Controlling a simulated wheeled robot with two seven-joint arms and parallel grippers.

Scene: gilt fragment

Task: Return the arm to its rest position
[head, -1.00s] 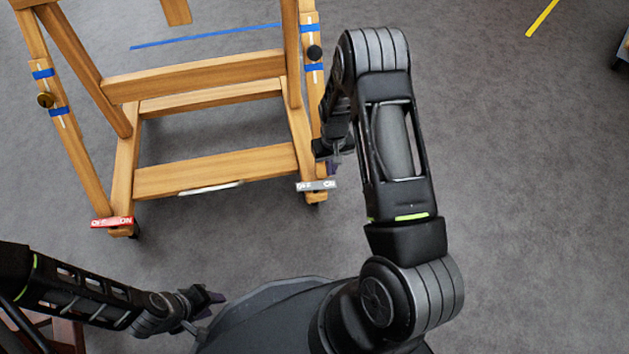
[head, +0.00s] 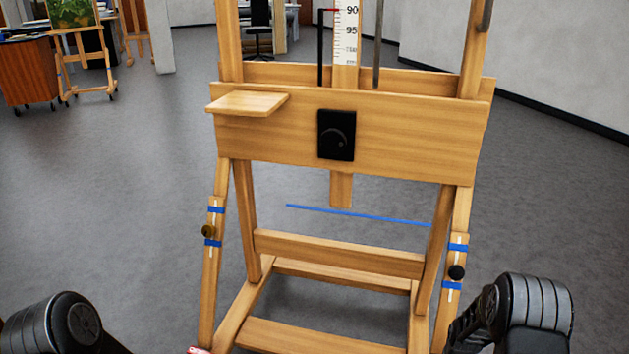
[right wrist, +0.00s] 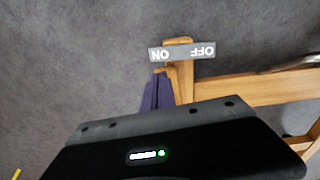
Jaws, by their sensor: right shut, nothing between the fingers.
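My right gripper (right wrist: 158,93) shows in the right wrist view as purple fingertips, shut with nothing between them. It is close beside the wooden foot of the easel, near a grey OFF/ON switch plate (right wrist: 182,52); I cannot tell whether it touches. In the head view my right arm (head: 535,305) shows only as a bent joint at the lower right, near the easel's right leg. A joint of my left arm (head: 60,325) is at the lower left. My left gripper is out of view.
Grey floor (head: 110,200) is clear to the left. Another easel (head: 84,60) stands far back.

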